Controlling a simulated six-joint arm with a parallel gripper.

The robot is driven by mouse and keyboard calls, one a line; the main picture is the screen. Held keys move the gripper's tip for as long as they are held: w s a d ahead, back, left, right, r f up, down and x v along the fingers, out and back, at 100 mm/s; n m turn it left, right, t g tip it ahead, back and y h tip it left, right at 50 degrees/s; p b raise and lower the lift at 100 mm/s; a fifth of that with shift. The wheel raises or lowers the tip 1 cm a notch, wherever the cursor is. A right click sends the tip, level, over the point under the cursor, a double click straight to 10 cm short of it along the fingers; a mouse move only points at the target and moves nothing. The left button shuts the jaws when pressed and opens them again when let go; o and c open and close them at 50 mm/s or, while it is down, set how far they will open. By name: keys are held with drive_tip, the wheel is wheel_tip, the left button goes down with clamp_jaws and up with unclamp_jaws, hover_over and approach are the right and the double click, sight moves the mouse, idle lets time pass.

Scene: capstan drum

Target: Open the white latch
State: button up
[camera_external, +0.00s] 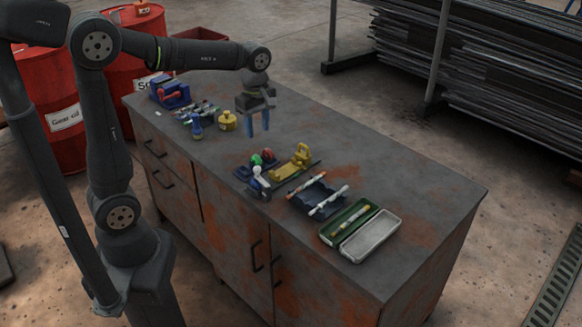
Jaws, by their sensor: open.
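A small dark fixture with coloured handles stands near the middle of the cabinet top. Its white part (259,174), which looks like the white latch, stands at the front, beside a green part (256,160) and a red part (268,155). At this size I cannot tell how the latch is set. My gripper (258,128) points down with two blue fingers apart and nothing visible between them. It is above the worktop, behind the fixture and apart from it.
A yellow clamp-like device (294,165) is right of the fixture. A dark rack (318,196) with white sticks and an open green case (348,221) lie further right. A yellow pot (227,121), a blue bottle (197,128) and a blue vise-like tool (170,93) stand left. The back right top is clear.

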wheel_tip(320, 180, up, 7)
drive_tip(key=w+a+f+m, duration=0.2)
drive_tip(key=w+f, duration=0.2)
drive_tip(key=w, duration=0.6)
drive_tip(key=w+a+f+m, duration=0.3)
drive_tip(key=w+f, duration=0.2)
drive_tip(key=w, duration=0.5)
drive_tip(key=w+a+f+m, duration=0.2)
drive_tip(key=w+a+f, duration=0.1)
drive_tip(key=w, duration=0.7)
drive_tip(key=shift+w+f, duration=0.2)
drive_tip(key=shift+f, duration=0.65)
